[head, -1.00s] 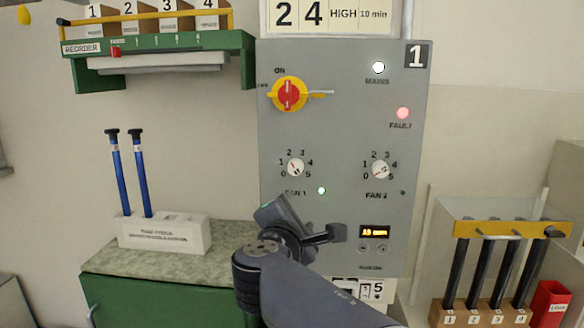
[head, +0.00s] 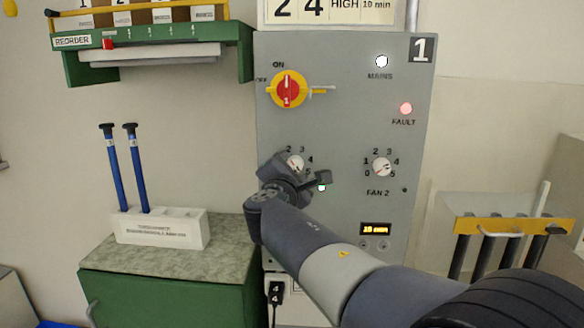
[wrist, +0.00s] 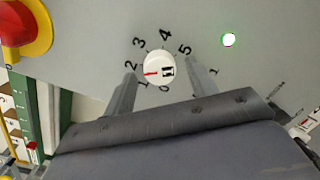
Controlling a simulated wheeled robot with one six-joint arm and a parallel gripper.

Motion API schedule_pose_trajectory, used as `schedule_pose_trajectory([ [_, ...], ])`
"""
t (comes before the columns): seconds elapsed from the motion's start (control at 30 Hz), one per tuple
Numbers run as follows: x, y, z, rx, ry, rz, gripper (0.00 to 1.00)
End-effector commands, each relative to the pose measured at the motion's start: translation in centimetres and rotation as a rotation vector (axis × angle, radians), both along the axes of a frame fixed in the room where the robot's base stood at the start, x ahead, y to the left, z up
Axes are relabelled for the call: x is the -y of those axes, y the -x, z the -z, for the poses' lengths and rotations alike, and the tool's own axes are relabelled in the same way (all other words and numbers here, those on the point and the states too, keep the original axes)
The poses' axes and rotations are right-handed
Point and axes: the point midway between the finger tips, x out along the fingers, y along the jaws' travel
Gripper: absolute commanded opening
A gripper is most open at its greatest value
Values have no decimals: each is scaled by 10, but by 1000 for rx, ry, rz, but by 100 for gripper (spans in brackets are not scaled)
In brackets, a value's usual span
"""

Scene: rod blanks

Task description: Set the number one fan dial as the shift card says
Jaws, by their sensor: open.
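The number one fan dial (head: 296,161) is a white knob with a 0 to 5 scale on the grey panel. In the wrist view the same dial (wrist: 159,68) shows a red mark pointing left, roughly between 1 and 2. My gripper (head: 294,172) is at this dial and partly hides it in the head view. In the wrist view my gripper (wrist: 160,70) is open, a finger on each side of the dial, with gaps visible. A card (head: 335,12) above the panel, cut off at the top, reads 2, 4, HIGH, 10 min.
Fan 2's dial (head: 381,167) is to the right, with an amber display (head: 376,229) below it. A red and yellow switch (head: 289,90) is above. The fault lamp (head: 405,108) glows red. A bench (head: 170,258) stands at left.

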Motion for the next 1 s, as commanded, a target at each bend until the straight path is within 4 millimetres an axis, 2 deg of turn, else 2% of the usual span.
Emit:
schedule_pose_trajectory([
  [0.27,0,-2,1,-1,0,-1,54],
  [0.8,0,-2,0,-1,0,-1,11],
  [1.0,0,-2,3,2,-36,1,10],
])
